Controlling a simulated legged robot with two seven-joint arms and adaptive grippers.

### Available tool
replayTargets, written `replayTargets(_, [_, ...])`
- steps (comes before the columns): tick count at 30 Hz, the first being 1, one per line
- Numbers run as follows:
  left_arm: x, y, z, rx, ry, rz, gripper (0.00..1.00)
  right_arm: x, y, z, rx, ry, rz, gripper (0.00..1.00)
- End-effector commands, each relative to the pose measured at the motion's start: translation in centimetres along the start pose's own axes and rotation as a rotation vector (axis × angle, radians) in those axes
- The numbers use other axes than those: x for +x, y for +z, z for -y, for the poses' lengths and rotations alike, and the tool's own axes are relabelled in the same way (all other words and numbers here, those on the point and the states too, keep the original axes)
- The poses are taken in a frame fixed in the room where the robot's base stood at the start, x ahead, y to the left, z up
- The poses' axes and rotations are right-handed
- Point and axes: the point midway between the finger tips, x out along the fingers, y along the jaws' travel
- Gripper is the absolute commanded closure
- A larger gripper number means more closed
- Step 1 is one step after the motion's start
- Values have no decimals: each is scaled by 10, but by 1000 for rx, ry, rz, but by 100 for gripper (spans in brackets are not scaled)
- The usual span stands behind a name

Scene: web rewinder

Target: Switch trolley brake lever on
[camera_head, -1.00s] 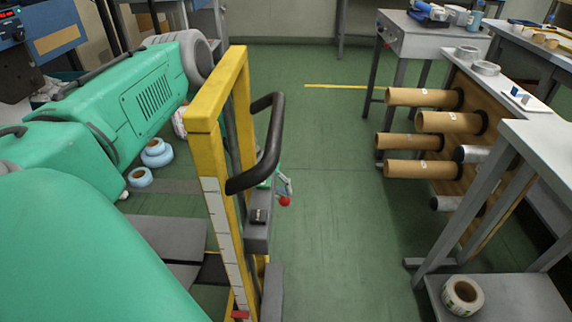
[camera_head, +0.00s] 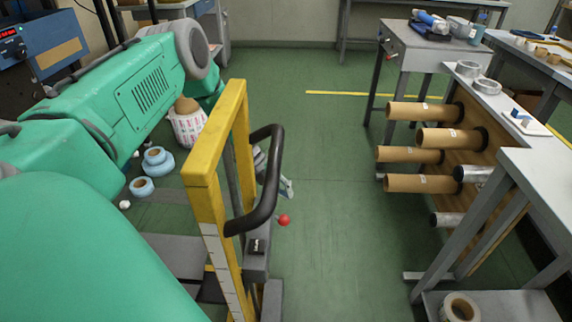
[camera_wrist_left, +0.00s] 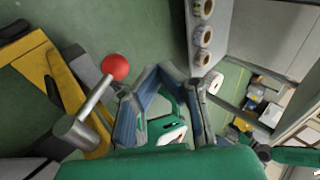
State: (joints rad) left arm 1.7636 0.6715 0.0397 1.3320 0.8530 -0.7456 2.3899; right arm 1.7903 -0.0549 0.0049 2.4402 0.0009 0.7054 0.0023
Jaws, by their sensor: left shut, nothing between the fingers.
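The trolley has a yellow frame (camera_head: 196,172) and a black curved handle (camera_head: 270,190). Its brake lever ends in a red ball (camera_head: 284,220), seen just right of the handle. In the left wrist view the red ball (camera_wrist_left: 115,67) tops a grey metal rod (camera_wrist_left: 93,103) beside the yellow frame. My left gripper (camera_head: 287,188) is partly hidden behind the handle, with its tips just above the red ball in the picture. In the left wrist view my left gripper (camera_wrist_left: 165,70) is shut and empty, to the right of the ball and apart from it. My right gripper is not in view.
A rack with several brown rolls (camera_head: 425,112) and a grey table (camera_head: 540,165) stand at the right. Blue-white tape rolls (camera_head: 155,160) and a white bag (camera_head: 187,127) are on the left. The green floor (camera_head: 335,170) between is clear.

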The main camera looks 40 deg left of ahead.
Motion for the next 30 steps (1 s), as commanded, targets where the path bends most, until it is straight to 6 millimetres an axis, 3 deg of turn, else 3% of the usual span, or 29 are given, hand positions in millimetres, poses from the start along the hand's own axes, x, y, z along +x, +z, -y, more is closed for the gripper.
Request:
replayTargets(4, [-27,0,28,3,0,1,100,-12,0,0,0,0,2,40])
replayTargets(10, [-44,2,44,0,0,-1,100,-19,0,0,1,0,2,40])
replayTargets(30, [-49,3,48,0,0,0,100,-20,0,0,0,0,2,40])
